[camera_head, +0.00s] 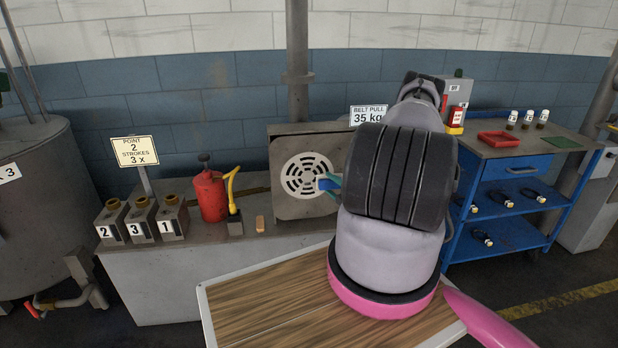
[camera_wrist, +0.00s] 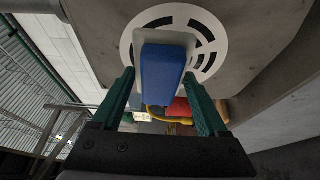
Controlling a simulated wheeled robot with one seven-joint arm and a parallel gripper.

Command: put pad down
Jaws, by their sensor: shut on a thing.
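The pad (camera_wrist: 163,76) is a blue block with a pale backing, and it sits between the green fingers of my gripper (camera_wrist: 160,82) in the wrist view. My gripper is shut on it. In the head view only a bit of the blue pad (camera_head: 325,184) shows, at the left edge of my arm. Behind it is the round white slotted grille (camera_head: 303,172) of a grey housing. I cannot tell whether the pad touches the grille. My arm hides most of my gripper in the head view.
The grey bench (camera_head: 160,270) holds numbered blocks (camera_head: 142,220), a red can (camera_head: 208,193), a yellow-handled item (camera_head: 234,222) and a small tan block (camera_head: 260,223). A wooden-topped board (camera_head: 265,312) is in front. A blue trolley (camera_head: 505,185) stands right.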

